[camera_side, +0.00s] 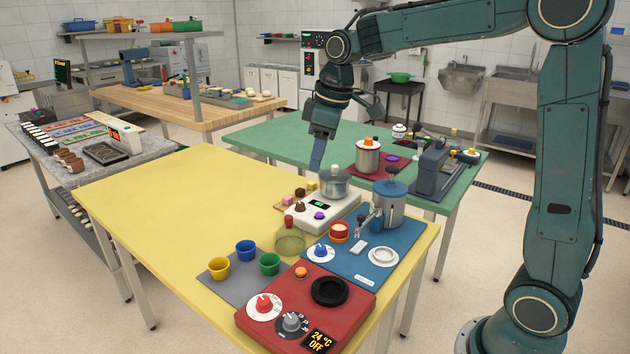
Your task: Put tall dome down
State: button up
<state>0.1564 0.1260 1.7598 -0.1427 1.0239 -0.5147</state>
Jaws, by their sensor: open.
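My gripper (317,158) points down above the yellow table (150,205), just up and left of a grey dome with a pale knob (334,184). The gripper is open, and nothing shows between its fingers, though they are seen nearly edge-on. The grey dome stands upright on or at the back of a white scale (322,219) with a lit green display. I cannot tell for certain which of the two is the tall dome.
Small sweets sit by the scale. A blue mat (345,262) holds a blue-grey pot (389,205). Yellow, blue and green cups (269,263) stand on a grey mat, near a red hotplate (260,325). The yellow table's left half is clear. A green table (270,135) stands behind.

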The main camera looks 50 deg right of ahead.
jog(key=s+a+m+t, duration=0.1)
jog(key=s+a+m, duration=0.1)
jog(key=s, duration=1)
jog(key=s+a+f+m+t, duration=0.1)
jog(key=s+a+m, duration=0.1)
jog(key=s, duration=1)
jog(key=shift+s+a+m+t, duration=0.15)
jog(key=shift+s+m+t, duration=0.2)
jog(key=shift+m, duration=0.45)
